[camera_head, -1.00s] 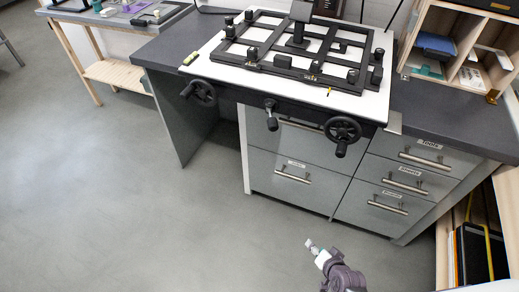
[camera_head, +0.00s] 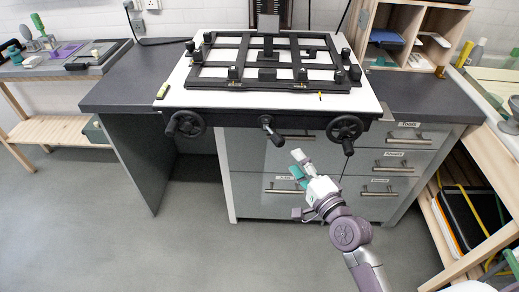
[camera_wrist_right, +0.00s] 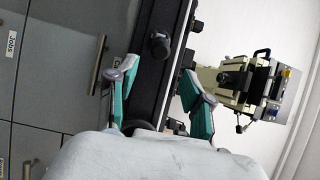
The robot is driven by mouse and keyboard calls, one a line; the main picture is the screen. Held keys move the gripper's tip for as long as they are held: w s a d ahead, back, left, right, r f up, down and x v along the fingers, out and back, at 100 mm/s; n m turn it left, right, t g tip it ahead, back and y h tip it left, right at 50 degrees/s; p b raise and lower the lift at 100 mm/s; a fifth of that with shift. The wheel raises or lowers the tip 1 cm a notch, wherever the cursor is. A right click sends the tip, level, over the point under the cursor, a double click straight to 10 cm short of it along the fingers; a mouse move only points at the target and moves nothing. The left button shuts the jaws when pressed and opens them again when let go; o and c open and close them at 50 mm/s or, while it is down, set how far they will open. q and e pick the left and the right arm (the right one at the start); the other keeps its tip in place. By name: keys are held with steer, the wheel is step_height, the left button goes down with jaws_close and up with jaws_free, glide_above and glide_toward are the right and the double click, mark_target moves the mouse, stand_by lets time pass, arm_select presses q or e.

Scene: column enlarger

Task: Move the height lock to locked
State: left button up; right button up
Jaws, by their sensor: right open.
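A dark lever with a round knob (camera_head: 270,131) sits at the front edge of the baseboard, between two handwheels; I take it for the height lock. In the right wrist view a dark knob (camera_wrist_right: 160,46), likely the same one, shows just beyond the fingers. Whether it is locked I cannot tell. My right gripper (camera_head: 297,166) is below and slightly right of the knob, apart from it. In the wrist view its teal fingers (camera_wrist_right: 160,84) are spread with nothing held. My left gripper is not in view.
The left handwheel (camera_head: 185,125) and right handwheel (camera_head: 345,128) flank the lever. Grey drawers (camera_head: 268,190) with bar handles stand below. A black easel frame (camera_head: 268,84) lies on the white baseboard (camera_head: 178,98). A wooden shelf (camera_head: 437,222) stands at right. The floor at left is clear.

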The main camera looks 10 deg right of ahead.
mark_target(281, 145)
steer(key=x, duration=0.3)
steer(key=shift+w+a, duration=0.2)
steer(key=shift+w, duration=0.1)
steer(key=shift+b+x, duration=0.6)
steer(key=shift+x, duration=1.1)
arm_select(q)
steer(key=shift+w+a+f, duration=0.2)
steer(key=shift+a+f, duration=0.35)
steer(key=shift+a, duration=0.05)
arm_select(e)
steer(key=shift+w, duration=0.1)
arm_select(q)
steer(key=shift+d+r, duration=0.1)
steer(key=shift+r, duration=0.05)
arm_select(e)
steer(key=shift+w+a, duration=0.1)
steer(key=shift+w, duration=0.1)
